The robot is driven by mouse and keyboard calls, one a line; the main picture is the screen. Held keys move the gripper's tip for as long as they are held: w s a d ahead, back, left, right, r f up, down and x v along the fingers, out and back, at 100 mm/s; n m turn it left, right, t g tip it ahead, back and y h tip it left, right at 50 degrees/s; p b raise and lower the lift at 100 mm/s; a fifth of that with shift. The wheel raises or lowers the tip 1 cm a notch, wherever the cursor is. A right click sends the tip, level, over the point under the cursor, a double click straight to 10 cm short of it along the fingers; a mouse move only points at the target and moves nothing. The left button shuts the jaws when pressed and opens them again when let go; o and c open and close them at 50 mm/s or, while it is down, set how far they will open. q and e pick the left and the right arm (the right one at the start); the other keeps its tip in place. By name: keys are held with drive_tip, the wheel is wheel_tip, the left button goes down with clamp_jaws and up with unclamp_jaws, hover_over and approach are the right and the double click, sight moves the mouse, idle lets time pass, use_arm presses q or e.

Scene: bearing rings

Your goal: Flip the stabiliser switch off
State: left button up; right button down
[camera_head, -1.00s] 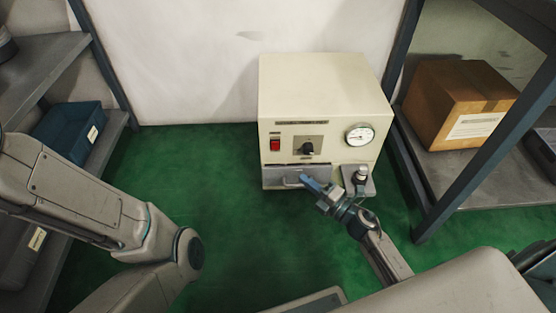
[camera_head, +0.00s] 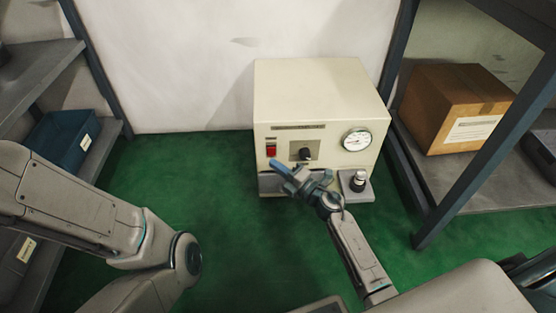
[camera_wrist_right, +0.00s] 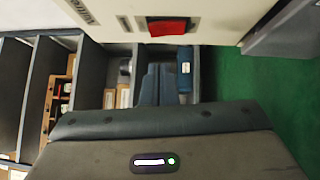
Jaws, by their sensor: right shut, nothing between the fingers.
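The stabiliser (camera_head: 322,92) is a cream box standing on the green floor against the white wall. Its red switch (camera_head: 271,150) is at the left of the front panel, beside a black knob (camera_head: 305,154) and a round gauge (camera_head: 356,139). My right gripper (camera_head: 276,166) is shut and empty, its tips just below the red switch; whether they touch the panel I cannot tell. In the right wrist view the red switch (camera_wrist_right: 168,27) shows at the top, above the gripper body. My left arm shows at the left, but its gripper is out of view.
Shelving with a blue bin (camera_head: 62,140) stands left. A rack with a cardboard box (camera_head: 455,105) stands right. Green floor (camera_head: 225,215) is clear in front.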

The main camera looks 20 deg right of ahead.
sight(269, 149)
drive_tip(key=w, duration=0.1)
drive_tip(key=w+d+b, duration=0.1)
drive_tip(key=w, duration=0.1)
drive_tip(key=shift+r, duration=0.1)
drive_tip(key=shift+w+d+r, duration=0.1)
drive_tip(key=shift+w, duration=0.05)
drive_tip(key=shift+w+r+p, duration=0.1)
drive_tip(key=shift+r+p, duration=0.05)
drive_tip(key=shift+p, duration=0.15)
drive_tip(key=shift+d, duration=0.1)
